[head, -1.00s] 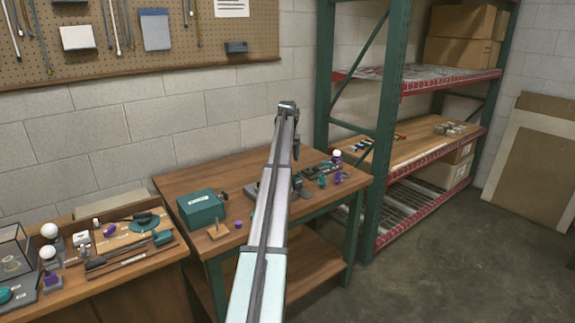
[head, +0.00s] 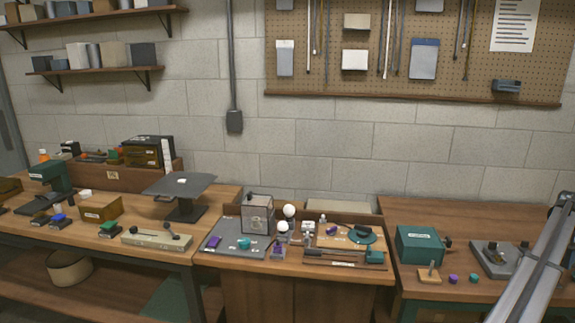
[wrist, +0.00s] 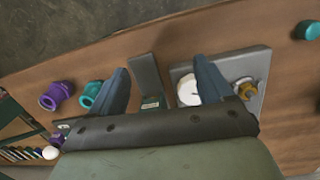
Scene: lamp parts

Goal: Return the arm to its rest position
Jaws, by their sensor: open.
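A grey fixture plate (wrist: 255,62) with a white round part (wrist: 188,90) and a brass-coloured part (wrist: 245,89) lies by the right finger. A purple part (wrist: 57,96) and a teal part (wrist: 90,94) lie left of the left finger. In the head view my arm crosses the right edge, and the gripper is out of that picture.
The right bench holds a teal box (head: 420,245), a grey fixture (head: 494,259) and small purple (head: 453,279) and teal caps. A dark stand (head: 180,190) rises on the left bench.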

